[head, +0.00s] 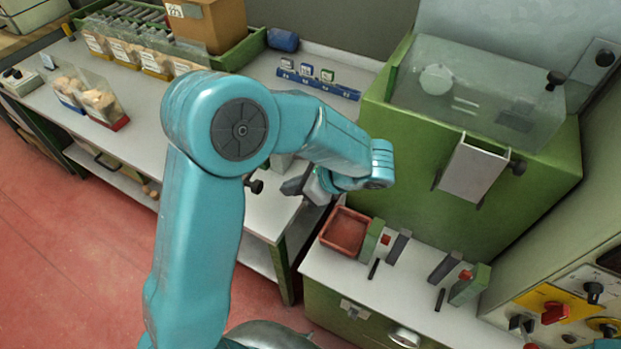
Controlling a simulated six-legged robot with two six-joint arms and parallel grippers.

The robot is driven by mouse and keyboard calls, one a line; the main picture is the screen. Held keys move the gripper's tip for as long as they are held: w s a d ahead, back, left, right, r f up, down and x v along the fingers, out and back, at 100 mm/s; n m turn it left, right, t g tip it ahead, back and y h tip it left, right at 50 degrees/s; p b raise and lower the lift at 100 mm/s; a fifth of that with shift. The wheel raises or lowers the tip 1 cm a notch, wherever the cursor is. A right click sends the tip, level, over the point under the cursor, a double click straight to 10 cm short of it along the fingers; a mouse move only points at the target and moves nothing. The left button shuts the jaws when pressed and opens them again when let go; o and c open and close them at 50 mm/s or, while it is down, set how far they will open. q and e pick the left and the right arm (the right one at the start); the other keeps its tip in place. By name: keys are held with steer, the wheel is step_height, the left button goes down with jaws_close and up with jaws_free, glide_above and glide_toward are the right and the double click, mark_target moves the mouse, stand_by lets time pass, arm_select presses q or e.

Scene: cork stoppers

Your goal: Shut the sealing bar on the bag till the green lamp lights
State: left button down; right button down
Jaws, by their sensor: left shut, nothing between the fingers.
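My left arm comes up from the bottom and crosses the middle of the view. Its grey left gripper (308,187) is shut and empty at the bench's right end. A black knob (255,186) shows just left of it, partly behind my arm; I cannot tell whether it belongs to the sealing bar. The rest of the sealer and any lamp on it are hidden behind my arm. Two clear bags (100,102) of corks stand on the bench at the left. I cannot see a bag at the sealer. My right gripper is not in view.
The pale bench (130,150) holds a green crate (262,38) of bags, a cardboard box (212,22) and a blue rack (318,84). A green machine (430,190) stands right. A red tray (344,231) sits on the low cabinet in front. Red floor is clear left.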

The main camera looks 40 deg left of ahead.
mark_target(262, 186)
arm_select(q)
steer(key=a, duration=0.3)
steer(key=s+a+f+p, duration=0.1)
steer(key=shift+s+a, duration=0.1)
steer(key=shift+a, duration=0.3)
steer(key=shift+f, duration=0.1)
